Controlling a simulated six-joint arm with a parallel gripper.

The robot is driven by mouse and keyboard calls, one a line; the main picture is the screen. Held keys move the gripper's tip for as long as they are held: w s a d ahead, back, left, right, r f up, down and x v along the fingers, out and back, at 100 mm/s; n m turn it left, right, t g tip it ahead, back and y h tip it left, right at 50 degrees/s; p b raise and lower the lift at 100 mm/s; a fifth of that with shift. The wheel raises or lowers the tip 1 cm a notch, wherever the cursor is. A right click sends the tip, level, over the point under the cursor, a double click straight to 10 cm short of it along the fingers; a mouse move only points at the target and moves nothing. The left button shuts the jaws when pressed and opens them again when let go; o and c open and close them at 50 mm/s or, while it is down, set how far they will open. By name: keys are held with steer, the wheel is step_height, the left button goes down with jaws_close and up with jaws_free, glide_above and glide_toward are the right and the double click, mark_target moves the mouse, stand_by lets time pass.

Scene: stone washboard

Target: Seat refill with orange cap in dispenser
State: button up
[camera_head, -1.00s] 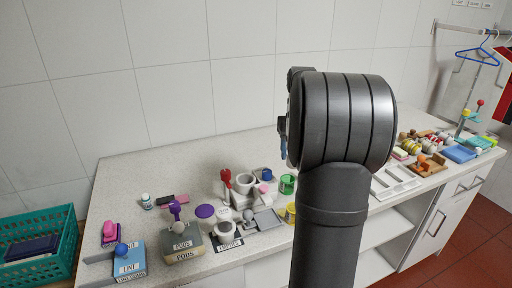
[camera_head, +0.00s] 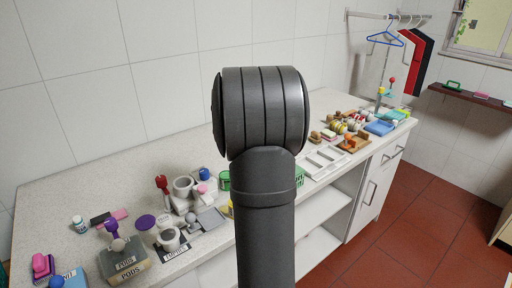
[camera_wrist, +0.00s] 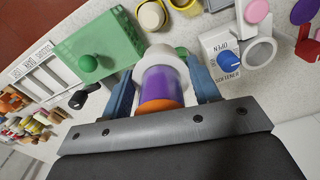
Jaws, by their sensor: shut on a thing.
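In the wrist view my gripper (camera_wrist: 161,78) has its two blue fingers on either side of a purple refill with an orange cap (camera_wrist: 163,86). It is shut on the refill; the orange cap faces the wrist, and a white rounded part shows at the far end. In the head view my arm hides the gripper and refill. A white box with a blue knob, marked OPEN and SOFTENER (camera_wrist: 222,50), probably the dispenser, lies to the right of the refill in the wrist view, with a grey-white ring beside it. In the head view a blue knob (camera_head: 204,174) shows left of my arm.
Yellow cups (camera_wrist: 152,15) stand beyond the refill. The counter (camera_head: 60,200) holds many small items left of my arm; its back left is clear.

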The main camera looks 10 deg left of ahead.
mark_target(183, 177)
steer(key=s+a+f+n, duration=0.15)
steer(key=a+n, duration=0.35)
steer(key=a, duration=0.5)
steer(key=s+a+n, duration=0.3)
steer(key=a+n, duration=0.2)
steer(key=a, duration=0.4)
steer(key=shift+w+f, duration=0.15)
steer(key=shift+f, duration=4.2)
steer(key=shift+f, duration=0.1)
steer(key=o, duration=0.9)
steer(key=shift+c, duration=0.2)
steer(key=shift+o, duration=0.9)
steer(key=shift+f, duration=0.15)
steer(key=shift+a, duration=0.1)
step_height(183, 177, up, 18)
steer(key=shift+r, duration=0.2)
steer(key=shift+w, duration=0.1)
